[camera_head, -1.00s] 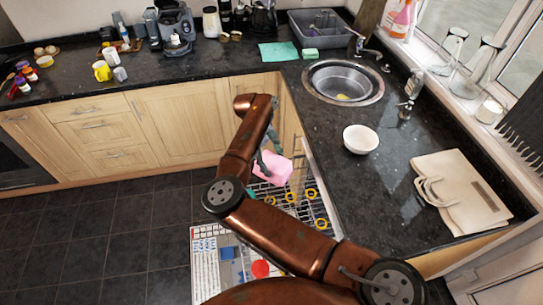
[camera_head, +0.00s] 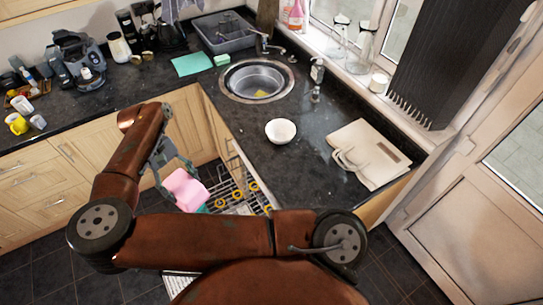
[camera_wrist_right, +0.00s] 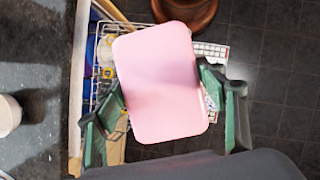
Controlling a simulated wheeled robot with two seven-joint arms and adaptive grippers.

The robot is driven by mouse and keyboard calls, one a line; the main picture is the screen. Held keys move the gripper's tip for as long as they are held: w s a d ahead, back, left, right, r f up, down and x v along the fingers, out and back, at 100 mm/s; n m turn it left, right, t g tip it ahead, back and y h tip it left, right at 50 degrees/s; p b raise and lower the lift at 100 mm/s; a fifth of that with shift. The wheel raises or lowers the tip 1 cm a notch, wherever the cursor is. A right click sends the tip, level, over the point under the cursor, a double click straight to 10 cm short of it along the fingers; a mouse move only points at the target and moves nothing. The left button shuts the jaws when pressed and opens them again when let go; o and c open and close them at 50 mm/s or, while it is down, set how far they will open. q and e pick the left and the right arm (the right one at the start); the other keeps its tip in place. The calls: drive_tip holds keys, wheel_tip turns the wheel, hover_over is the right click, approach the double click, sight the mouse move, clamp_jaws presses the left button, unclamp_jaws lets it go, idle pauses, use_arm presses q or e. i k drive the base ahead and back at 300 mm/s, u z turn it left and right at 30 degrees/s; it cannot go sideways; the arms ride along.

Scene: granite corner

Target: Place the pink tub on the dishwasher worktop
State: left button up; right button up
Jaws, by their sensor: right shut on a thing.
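The pink tub (camera_head: 185,190) is in my right gripper (camera_head: 172,172), held in the air above the open dishwasher rack (camera_head: 235,192). In the right wrist view the pink tub (camera_wrist_right: 160,82) shows its flat pink face between the two green fingers of my right gripper (camera_wrist_right: 165,105), which are shut on it. The dark worktop (camera_head: 245,145) beside the sink lies to the right of and behind the tub. The tub is apart from the worktop. My left gripper is not in view.
A white bowl (camera_head: 281,131) and a cream bag-like item (camera_head: 370,155) lie on the worktop. The sink (camera_head: 257,80) is behind the bowl. Bare worktop shows left of and in front of the bowl. The cupboard fronts (camera_head: 60,175) stand at the left.

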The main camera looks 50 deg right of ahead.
sight(312, 179)
drive_tip(key=u, duration=0.4)
drive_tip(key=k, duration=1.35)
drive_tip(key=z, duration=0.7)
